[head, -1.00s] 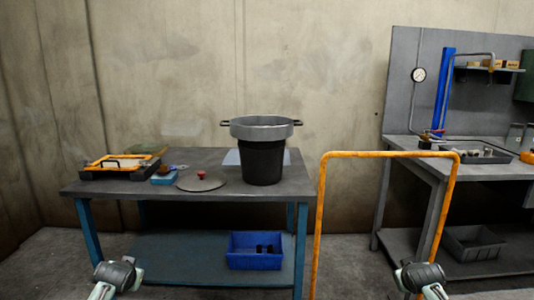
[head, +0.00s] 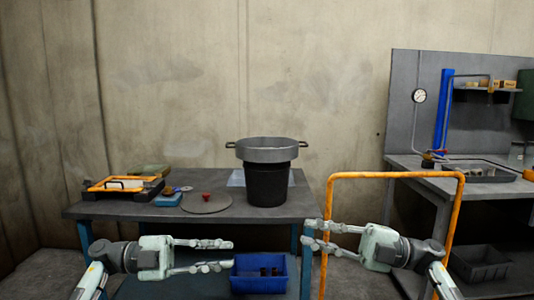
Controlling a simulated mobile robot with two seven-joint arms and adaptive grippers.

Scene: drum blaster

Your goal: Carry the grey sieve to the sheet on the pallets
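The grey sieve (head: 267,155) is a round metal pan with a dark handle on each side. It sits on top of a black bucket (head: 267,185) on the table (head: 130,209). My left gripper (head: 232,254) is in front of the table, low and left of the sieve, with its fingers apart and empty. My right gripper (head: 304,234) is to the right, also low and nearer than the sieve, with its fingers apart and empty. Neither gripper touches the sieve. I see no pallets or sheet on pallets in this view.
A round lid with a red knob (head: 206,198) and an orange-framed tray (head: 123,185) lie on the table's left part. A blue bin (head: 259,279) is below. An orange rail (head: 392,175) stands at right, before a workbench (head: 463,186).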

